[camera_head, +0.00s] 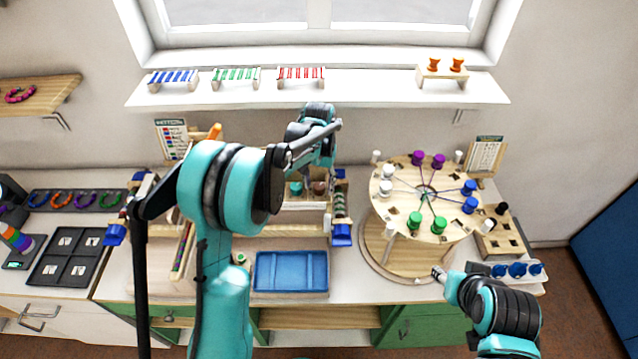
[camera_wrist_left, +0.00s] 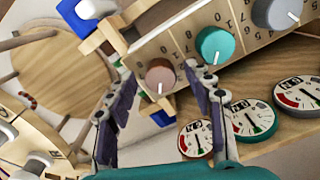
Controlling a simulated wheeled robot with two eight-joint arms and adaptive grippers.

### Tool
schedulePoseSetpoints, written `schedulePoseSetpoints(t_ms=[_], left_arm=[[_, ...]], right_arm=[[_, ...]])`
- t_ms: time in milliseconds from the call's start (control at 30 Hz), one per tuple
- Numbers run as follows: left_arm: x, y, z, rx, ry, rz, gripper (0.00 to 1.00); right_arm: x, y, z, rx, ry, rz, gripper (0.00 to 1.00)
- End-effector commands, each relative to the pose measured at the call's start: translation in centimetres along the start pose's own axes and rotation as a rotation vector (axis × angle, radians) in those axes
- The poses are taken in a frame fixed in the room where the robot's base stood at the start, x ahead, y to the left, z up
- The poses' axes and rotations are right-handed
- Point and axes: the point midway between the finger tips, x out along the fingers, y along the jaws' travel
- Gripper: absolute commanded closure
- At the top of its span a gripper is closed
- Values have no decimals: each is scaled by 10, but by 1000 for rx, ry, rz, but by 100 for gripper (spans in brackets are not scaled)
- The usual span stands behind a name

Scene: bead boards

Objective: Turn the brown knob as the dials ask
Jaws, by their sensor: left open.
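The brown knob (camera_wrist_left: 159,75) is on the numbered wooden panel (camera_wrist_left: 187,52), its white mark pointing down in the left wrist view. It also shows small in the head view (camera_head: 319,187). My left gripper (camera_wrist_left: 158,72) is open, with one finger on each side of the brown knob in that view; I cannot tell if they touch it.
The round board (camera_head: 392,195) with colored pegs stands right; a blue tray (camera_head: 290,289) lies in front.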

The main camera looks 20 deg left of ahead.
Motion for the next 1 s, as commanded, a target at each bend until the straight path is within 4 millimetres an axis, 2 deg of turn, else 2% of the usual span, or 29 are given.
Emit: schedulePoseSetpoints(t_ms=[167, 400, 600, 767, 1000], left_arm=[[-17, 0, 0, 0, 0, 0, 48], [-69, 0, 0, 0, 0, 0, 48], [-104, 0, 0, 0, 0, 0, 48], [-118, 0, 0, 0, 0, 0, 48], [-120, 0, 0, 0, 0, 0, 48]], right_arm=[[0, 0, 0, 0, 0, 0, 60], [0, 0, 0, 0, 0, 0, 60], [0, 0, 0, 0, 0, 0, 60], [0, 0, 0, 0, 0, 0, 60], [0, 0, 0, 0, 0, 0, 60]])
